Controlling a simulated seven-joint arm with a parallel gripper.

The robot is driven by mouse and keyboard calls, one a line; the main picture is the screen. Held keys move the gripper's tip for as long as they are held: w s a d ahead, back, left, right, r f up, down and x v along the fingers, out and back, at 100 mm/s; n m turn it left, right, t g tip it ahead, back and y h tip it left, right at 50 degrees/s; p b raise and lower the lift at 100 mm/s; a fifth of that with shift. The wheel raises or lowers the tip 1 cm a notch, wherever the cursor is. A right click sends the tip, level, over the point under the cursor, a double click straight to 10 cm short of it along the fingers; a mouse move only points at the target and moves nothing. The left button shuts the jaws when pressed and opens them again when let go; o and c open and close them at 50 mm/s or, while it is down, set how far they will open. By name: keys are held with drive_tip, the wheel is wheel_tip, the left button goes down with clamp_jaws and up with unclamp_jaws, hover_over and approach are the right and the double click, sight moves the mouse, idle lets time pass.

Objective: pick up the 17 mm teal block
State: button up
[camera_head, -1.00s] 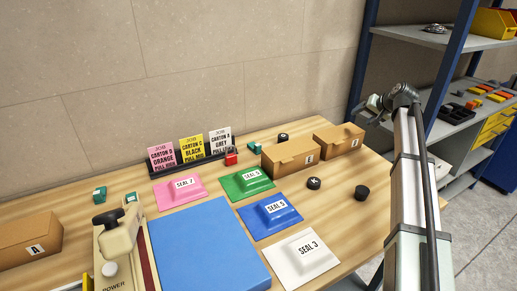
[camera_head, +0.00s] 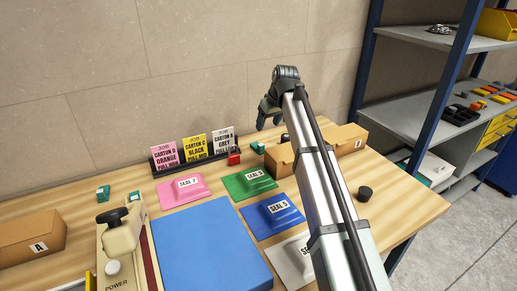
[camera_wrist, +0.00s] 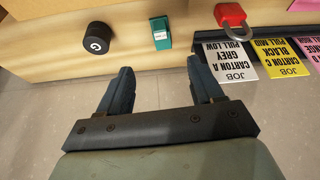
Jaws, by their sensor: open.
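Three small teal blocks with white labels are on the table in the head view: one at the left (camera_head: 102,193), one close to the press (camera_head: 135,197) and one at the back (camera_head: 257,147), beside the red padlock. Their sizes cannot be read. The back block also shows in the wrist view (camera_wrist: 160,33), lying beyond my fingertips and roughly in line with the gap between them. My gripper (camera_head: 268,112) is open and empty, above the back edge of the table; its fingers (camera_wrist: 163,75) show apart in the wrist view.
A black cylinder marked G (camera_wrist: 97,38) and the red padlock (camera_wrist: 230,15) flank the back block. The job card rack (camera_head: 197,158) stands left of it. Cardboard cartons (camera_head: 345,139) stand to its right, partly behind my arm. Seal pads, including a green one (camera_head: 249,184), lie in front.

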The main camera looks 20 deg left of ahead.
sight(260, 144)
drive_tip(key=x, duration=1.4)
drive_tip(key=shift+r, duration=0.1)
clamp_jaws()
idle(0.4)
